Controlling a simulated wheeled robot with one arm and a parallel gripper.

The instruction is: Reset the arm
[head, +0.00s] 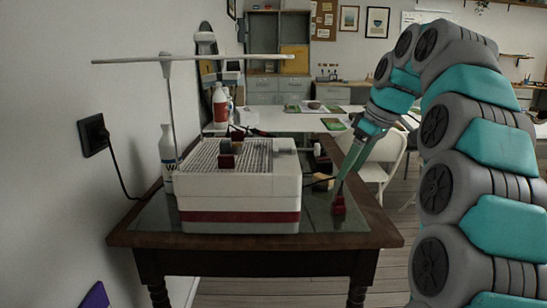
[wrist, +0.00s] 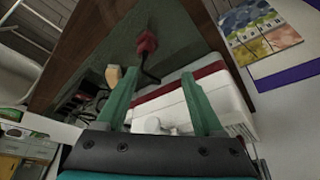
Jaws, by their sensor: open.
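My gripper (head: 342,184) hangs on the right over the wooden table (head: 255,240) in the head view, its green fingers pointing down. In the wrist view the two fingers (wrist: 160,73) stand wide apart with nothing between them. A white machine with a red stripe (head: 240,200) stands on the table, left of my gripper; it also shows in the wrist view (wrist: 165,105). A small red piece (head: 338,205) sits on the table by the fingertips in the head view. In the wrist view the red piece (wrist: 147,42) lies beyond the fingertips, with a dark cord by it.
Dark and red small parts (head: 228,152) sit on the machine's grated top. A lamp with a long bar (head: 195,59) rises above it. A white bottle (head: 167,150) stands behind it at left. A white chair (head: 380,165) is behind my gripper. Floor is free right of the table.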

